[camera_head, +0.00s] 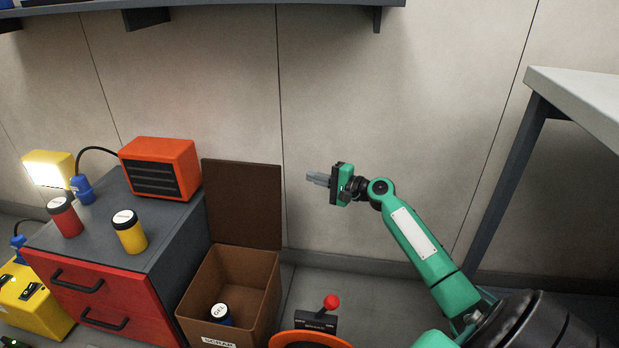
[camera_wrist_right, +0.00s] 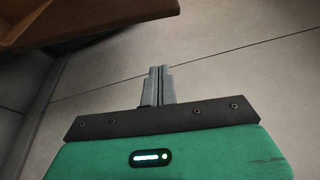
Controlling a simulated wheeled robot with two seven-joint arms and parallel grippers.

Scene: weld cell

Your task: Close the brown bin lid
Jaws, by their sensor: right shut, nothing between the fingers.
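The brown bin (camera_head: 262,305) stands on the floor left of centre in the head view, with a "SCRAP" label on its front. Its lid (camera_head: 243,203) is open and stands upright at the back of the bin. A jar labelled "GEL" (camera_head: 220,313) is inside the bin. My right gripper (camera_head: 310,179) is shut and empty, in the air to the right of the lid and apart from it. In the wrist view its fingers (camera_wrist_right: 160,84) are together, and a brown edge (camera_wrist_right: 70,22), probably the bin or lid, shows at the upper left. My left gripper is not in view.
A grey cabinet with red drawers (camera_head: 105,290) stands left of the bin, bearing an orange heater (camera_head: 163,168), a red jar (camera_head: 65,217) and a yellow jar (camera_head: 130,231). A red-knobbed lever (camera_head: 330,302) stands right of the bin. A table (camera_head: 585,95) is at right.

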